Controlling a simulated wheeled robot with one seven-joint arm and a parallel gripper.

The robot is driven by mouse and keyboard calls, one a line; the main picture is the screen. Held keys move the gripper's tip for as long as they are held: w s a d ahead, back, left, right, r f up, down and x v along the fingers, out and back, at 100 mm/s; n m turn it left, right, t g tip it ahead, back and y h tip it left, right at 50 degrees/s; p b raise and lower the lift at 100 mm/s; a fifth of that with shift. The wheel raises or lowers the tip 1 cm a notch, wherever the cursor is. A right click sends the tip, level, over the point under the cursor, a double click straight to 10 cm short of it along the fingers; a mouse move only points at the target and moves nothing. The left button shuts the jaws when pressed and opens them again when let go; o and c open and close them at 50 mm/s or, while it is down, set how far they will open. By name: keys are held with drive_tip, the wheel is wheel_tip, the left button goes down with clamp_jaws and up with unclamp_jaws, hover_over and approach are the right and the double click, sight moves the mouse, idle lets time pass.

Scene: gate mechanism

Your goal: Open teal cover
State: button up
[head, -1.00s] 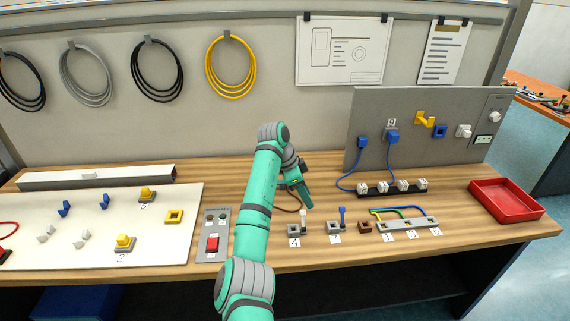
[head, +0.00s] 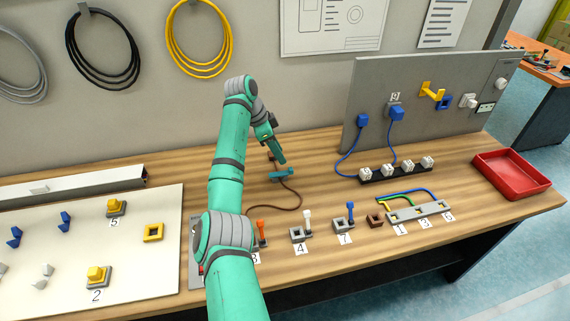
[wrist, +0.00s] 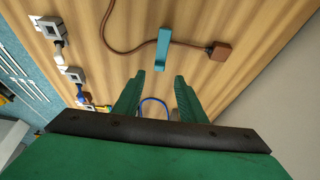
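The teal cover (head: 283,174) is a small narrow teal piece on the wooden table, beside a brown cable. In the wrist view the teal cover (wrist: 163,48) lies beyond the fingertips, and the cable passes at its middle; I cannot tell whether it runs under or through it. My gripper (head: 280,158) is just above and behind the cover in the head view. In the wrist view my gripper (wrist: 155,82) has its two fingers apart with nothing between them. I see no contact with the cover.
A brown block (wrist: 220,51) ends the brown cable (head: 298,200). Numbered switches with an orange, a white (head: 307,218) and a blue lever (head: 350,210) stand along the front. A grey panel (head: 420,75) stands behind right; a red tray (head: 512,174) is far right.

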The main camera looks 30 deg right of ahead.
sight(289, 169)
drive_tip(key=x, duration=0.8)
drive_tip(key=shift+d, duration=0.15)
drive_tip(key=shift+c, duration=0.7)
clamp_jaws()
